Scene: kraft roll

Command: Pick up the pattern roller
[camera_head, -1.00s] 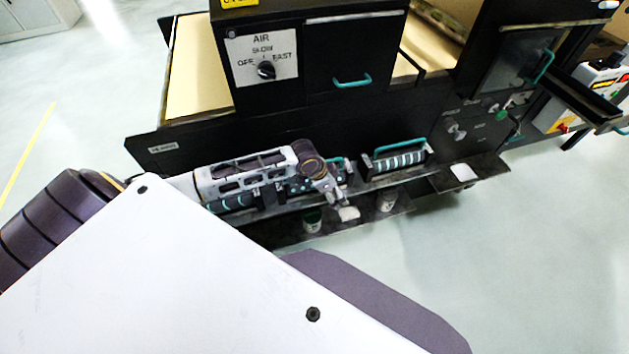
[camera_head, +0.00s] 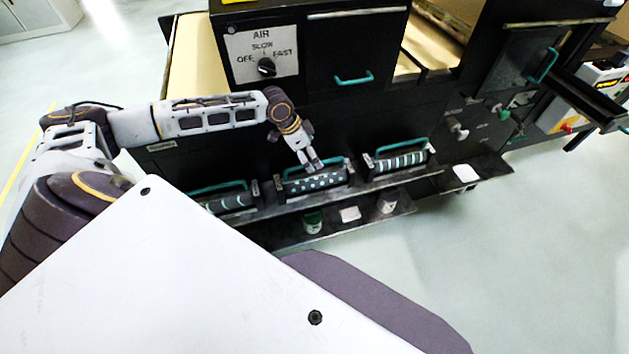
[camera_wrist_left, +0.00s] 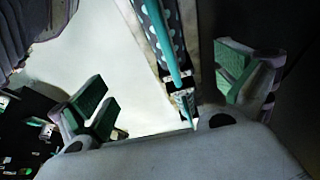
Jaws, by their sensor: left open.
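Three pattern rollers with teal handles sit side by side on the machine's front ledge. The middle one is a dotted roller (camera_head: 318,182), dark with pale dots. In the left wrist view, my open fingers (camera_wrist_left: 168,92) stand either side of the teal handle (camera_wrist_left: 162,42), with the dotted roller (camera_wrist_left: 152,14) beyond. No finger contact shows there. My right gripper is out of view.
A lower shelf (camera_head: 285,236) holds a green-and-white jar (camera_head: 312,222), a white block (camera_head: 350,214) and a pale jar (camera_head: 387,203). The black machine front (camera_head: 350,125) stands close behind the rollers. Open floor lies to the front right.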

